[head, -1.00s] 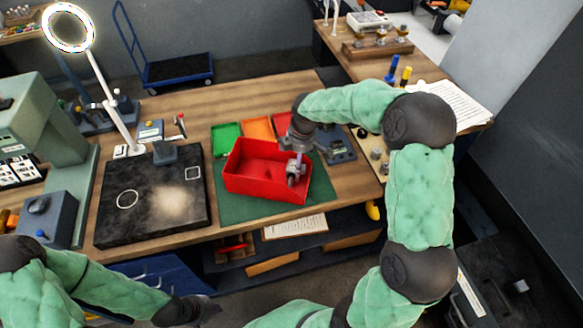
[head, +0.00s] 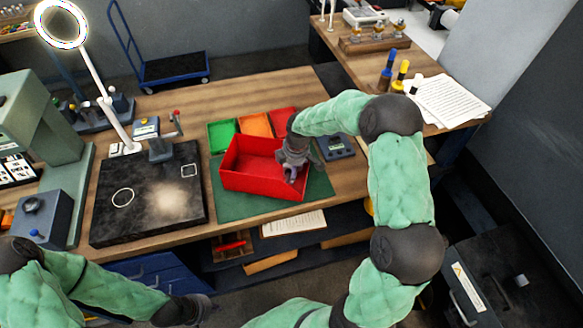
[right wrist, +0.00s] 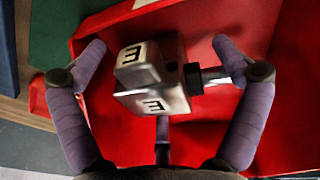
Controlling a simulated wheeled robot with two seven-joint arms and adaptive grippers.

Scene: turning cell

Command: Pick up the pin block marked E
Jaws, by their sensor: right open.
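The pin block marked E (right wrist: 150,75) is a grey metal block with a black E on two faces. It is inside the red box (right wrist: 215,145), and a dark pin stands out from its right side in the right wrist view. My right gripper (right wrist: 161,48) is open, with one finger on each side of the block and visible gaps to it. In the head view my right gripper (head: 290,172) is over the right end of the red box (head: 245,183) and mostly hides the block. My left gripper (head: 192,310) is low in front of the bench; its fingers are unclear.
The red box stands on a green mat (head: 235,208). Green (head: 222,136), orange (head: 257,125) and red (head: 284,120) trays lie behind it. A dark device (head: 336,147) is right of the box. A black plate (head: 150,215) fills the bench to the left.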

